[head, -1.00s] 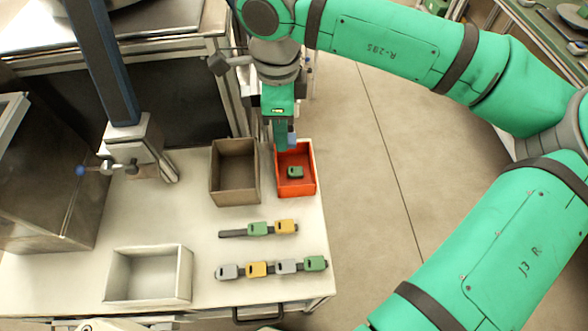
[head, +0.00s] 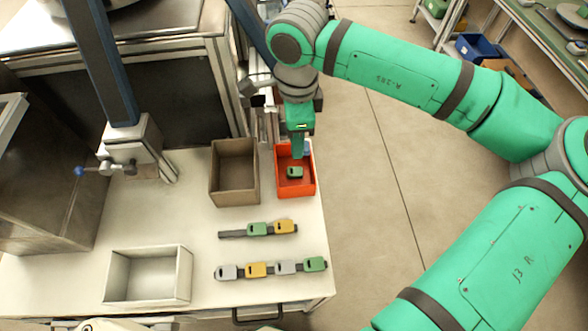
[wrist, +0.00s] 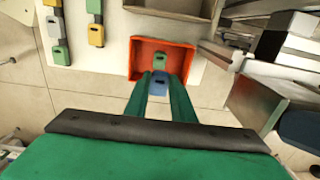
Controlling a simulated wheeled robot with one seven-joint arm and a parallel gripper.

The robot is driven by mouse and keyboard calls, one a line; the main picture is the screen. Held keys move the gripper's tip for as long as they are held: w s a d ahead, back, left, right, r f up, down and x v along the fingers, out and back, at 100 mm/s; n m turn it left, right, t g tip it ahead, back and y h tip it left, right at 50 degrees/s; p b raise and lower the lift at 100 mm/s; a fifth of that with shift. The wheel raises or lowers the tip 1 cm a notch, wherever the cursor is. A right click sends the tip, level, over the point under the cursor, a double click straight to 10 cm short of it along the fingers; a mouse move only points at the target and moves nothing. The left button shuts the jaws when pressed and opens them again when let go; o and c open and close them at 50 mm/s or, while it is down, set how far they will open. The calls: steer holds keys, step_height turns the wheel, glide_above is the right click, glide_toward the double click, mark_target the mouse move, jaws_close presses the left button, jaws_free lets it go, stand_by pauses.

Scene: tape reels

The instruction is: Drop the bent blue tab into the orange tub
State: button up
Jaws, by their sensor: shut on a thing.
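The orange tub (head: 296,191) stands at the right edge of the table, with a green tab (head: 295,172) lying in it. My gripper (head: 298,153) points down at the tub's back part in the head view. Its two green fingers are shut on the blue tab (wrist: 158,86), which shows between the fingertips in the wrist view. The tab also shows as a small blue patch in the head view (head: 307,148). In the wrist view it overlaps the tub's (wrist: 138,58) near wall. Its bend and its height over the tub cannot be made out.
A brown bin (head: 234,194) stands just left of the tub. A pale tray (head: 148,293) is at the front left. Strips with green, yellow and grey tabs (head: 270,269) lie in front of the tub. A blue post (head: 102,70) rises at the left. Floor lies right of the table.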

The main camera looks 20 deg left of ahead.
steer(key=o, duration=1.1)
steer(key=shift+c, duration=0.2)
step_height(320, 180, up, 11)
steer(key=shift+f, duration=0.15)
